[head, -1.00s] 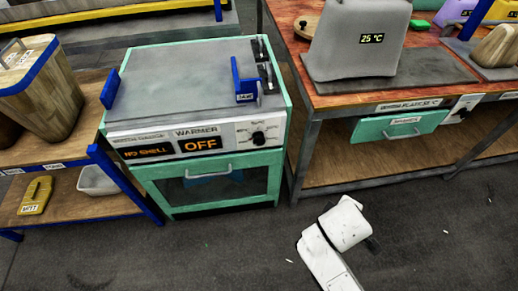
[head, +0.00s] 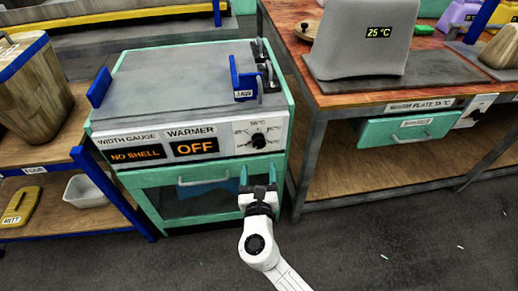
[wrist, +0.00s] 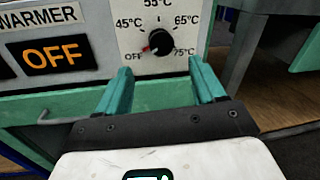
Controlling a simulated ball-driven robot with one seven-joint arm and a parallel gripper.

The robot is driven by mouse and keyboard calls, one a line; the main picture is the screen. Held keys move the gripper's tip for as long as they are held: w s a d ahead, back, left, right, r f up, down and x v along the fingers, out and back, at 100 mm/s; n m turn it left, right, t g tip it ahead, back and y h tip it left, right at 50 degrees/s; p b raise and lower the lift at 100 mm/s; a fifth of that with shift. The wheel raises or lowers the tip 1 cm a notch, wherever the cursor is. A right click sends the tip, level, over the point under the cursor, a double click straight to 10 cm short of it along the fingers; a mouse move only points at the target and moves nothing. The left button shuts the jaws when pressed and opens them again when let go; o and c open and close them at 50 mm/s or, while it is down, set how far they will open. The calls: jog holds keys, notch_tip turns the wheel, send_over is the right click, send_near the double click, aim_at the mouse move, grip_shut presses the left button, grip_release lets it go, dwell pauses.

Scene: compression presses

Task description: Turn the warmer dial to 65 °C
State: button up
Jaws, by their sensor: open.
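The warmer (head: 190,140) is a green-framed unit with a grey top and a white front panel. Its display (head: 195,148) reads OFF. The black dial (head: 258,141) sits at the right of the panel; it also shows in the wrist view (wrist: 160,40). Marks around it read OFF, 45, 55, 65 and 75 °C, and its red pointer mark is toward OFF at lower left. My gripper (head: 258,172) is open and empty, just below and in front of the dial. Its two green fingers (wrist: 160,85) point at the panel, below the dial, apart from it.
A door handle (head: 205,181) sticks out below the panel, left of my gripper. A neighbouring bench (head: 325,101) with a green drawer (head: 408,129) stands to the right. A wooden shelf with a white bin (head: 86,190) stands left. Dark floor is open in front.

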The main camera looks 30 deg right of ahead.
aim_at(259, 145)
jog(key=b+x, duration=0.1)
jog(key=x, duration=0.8)
jog(key=shift+w+d, duration=0.1)
jog(key=shift+w, duration=0.1)
jog(key=shift+c, duration=0.5)
jog(key=c, duration=1)
jog(key=shift+o, duration=0.2)
